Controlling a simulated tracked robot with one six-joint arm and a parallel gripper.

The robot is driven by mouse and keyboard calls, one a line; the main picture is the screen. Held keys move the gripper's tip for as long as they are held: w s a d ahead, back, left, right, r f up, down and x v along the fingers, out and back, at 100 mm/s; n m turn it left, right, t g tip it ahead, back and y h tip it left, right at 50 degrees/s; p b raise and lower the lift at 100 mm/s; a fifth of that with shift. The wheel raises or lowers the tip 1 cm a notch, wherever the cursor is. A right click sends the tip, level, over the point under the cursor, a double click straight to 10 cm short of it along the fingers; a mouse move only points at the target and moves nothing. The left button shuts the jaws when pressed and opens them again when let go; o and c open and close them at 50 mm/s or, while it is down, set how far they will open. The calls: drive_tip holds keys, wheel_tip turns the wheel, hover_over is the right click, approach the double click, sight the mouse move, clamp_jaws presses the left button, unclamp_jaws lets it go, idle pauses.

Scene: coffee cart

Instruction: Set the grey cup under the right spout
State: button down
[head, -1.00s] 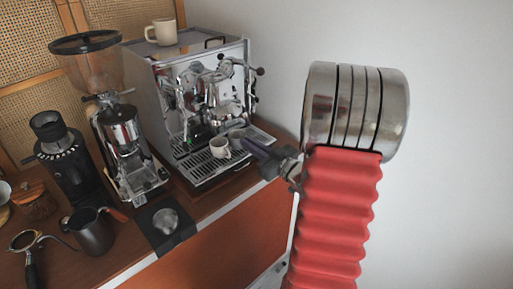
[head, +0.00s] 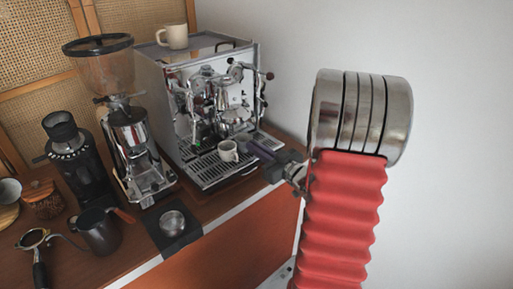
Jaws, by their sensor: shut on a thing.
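The small grey cup (head: 228,151) is upright at the espresso machine's drip tray (head: 224,172), below the group head and spout area (head: 235,118). Which spout is directly above it cannot be made out. My gripper (head: 248,150) comes in from the right with its dark fingers shut on the right side of the cup. The fingertips and the contact are small and partly hidden. I cannot tell whether the cup's base rests on the tray grate.
A cream cup (head: 174,37) stands on top of the espresso machine (head: 150,95). A large grinder (head: 128,135), a small black grinder (head: 72,150), a dark pitcher (head: 98,232) and a portafilter (head: 36,255) stand or lie to the left. A small metal cup (head: 173,221) sits on a dark mat.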

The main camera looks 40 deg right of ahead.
idle(0.3)
drive_tip(key=c, duration=1.8)
unclamp_jaws()
drive_tip(key=shift+c, duration=0.2)
drive_tip(key=shift+s, duration=0.1)
drive_tip(key=s, duration=1.3)
drive_tip(key=shift+s+d, duration=0.3)
drive_tip(key=shift+f, duration=0.15)
